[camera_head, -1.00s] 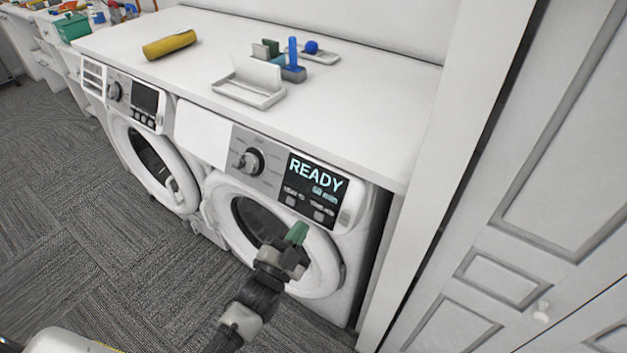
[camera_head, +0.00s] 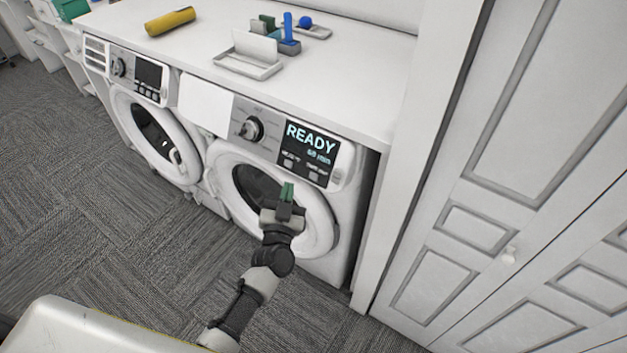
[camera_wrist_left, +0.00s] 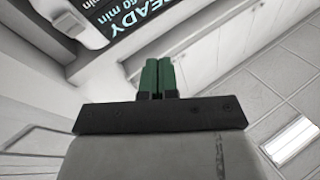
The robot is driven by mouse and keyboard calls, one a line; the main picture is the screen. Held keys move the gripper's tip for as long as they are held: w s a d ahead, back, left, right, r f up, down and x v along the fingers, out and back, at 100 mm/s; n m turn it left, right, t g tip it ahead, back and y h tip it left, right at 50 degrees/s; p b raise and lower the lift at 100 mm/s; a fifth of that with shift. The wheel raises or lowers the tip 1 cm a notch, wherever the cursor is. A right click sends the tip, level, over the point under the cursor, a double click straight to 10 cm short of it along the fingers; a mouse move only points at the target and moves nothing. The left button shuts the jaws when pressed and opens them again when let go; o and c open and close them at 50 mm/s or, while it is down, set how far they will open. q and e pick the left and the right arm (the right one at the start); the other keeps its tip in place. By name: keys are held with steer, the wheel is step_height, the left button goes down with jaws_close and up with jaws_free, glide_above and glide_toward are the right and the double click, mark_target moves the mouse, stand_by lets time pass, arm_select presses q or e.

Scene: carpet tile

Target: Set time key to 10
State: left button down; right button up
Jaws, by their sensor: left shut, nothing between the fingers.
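The right-hand washing machine (camera_head: 222,166) has a dark display (camera_head: 309,151) that reads "READY" with a smaller line in minutes, too small to read surely. Small keys (camera_head: 301,169) sit below the display; their labels are blurred. A round knob (camera_head: 250,129) is left of the display. The display also shows, cut off, at the top of the left wrist view (camera_wrist_left: 138,22), where the minutes look like 60. My left gripper (camera_head: 286,190) has green fingers, shut together and empty. In the head view it appears in front of the round door, below the keys. My right gripper is not in view.
A second machine (camera_head: 150,140) stands to the left. The white counter (camera_head: 345,75) above carries a yellow roll (camera_head: 170,21), a white tray (camera_head: 247,68) and a blue item (camera_head: 288,30). White panelled doors (camera_head: 500,170) stand at the right. Carpet floor is clear in front.

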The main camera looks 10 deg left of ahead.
mark_target(314, 176)
arm_select(q)
steer(key=w+d+f+b, duration=0.1)
steer(key=w+b, duration=0.1)
steer(key=w+f+b, duration=0.1)
steer(key=w+b, duration=0.1)
steer(key=w, duration=0.1)
steer(key=w+d+f+b, duration=0.1)
steer(key=w+f+b, duration=0.1)
steer(key=b, duration=0.1)
steer(key=shift+w+d, duration=0.3)
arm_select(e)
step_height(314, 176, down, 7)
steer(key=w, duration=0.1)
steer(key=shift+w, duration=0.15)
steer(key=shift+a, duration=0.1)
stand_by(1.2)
arm_select(q)
steer(key=shift+w+f, duration=0.1)
steer(key=shift+f, duration=0.05)
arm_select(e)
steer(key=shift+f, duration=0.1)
arm_select(q)
steer(key=shift+w+d, duration=0.1)
steer(key=shift+w, duration=0.15)
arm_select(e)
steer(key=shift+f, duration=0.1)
